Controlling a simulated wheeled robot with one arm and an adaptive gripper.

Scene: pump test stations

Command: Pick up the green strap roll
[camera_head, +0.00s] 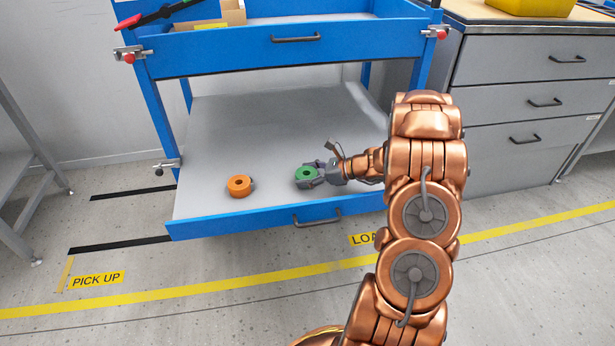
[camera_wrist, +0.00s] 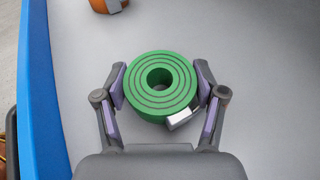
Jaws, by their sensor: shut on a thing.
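The green strap roll (camera_head: 306,174) lies flat on the lower grey shelf of the blue cart. In the wrist view the roll (camera_wrist: 144,88) shows dark rings, a centre hole and a pale tab (camera_wrist: 179,119) on the side toward my palm. My gripper (camera_head: 312,174) reaches in from the right, low over the shelf. In the wrist view its fingers (camera_wrist: 161,88) are on both sides of the roll, their pads closed against it. Whether the roll is clear of the shelf I cannot tell.
An orange roll (camera_head: 239,186) lies on the same shelf to the left. The blue cart's front edge (camera_head: 270,218) has a raised lip with a handle. The upper blue drawer (camera_head: 290,45) overhangs the back of the shelf. A grey drawer cabinet (camera_head: 535,100) stands at right.

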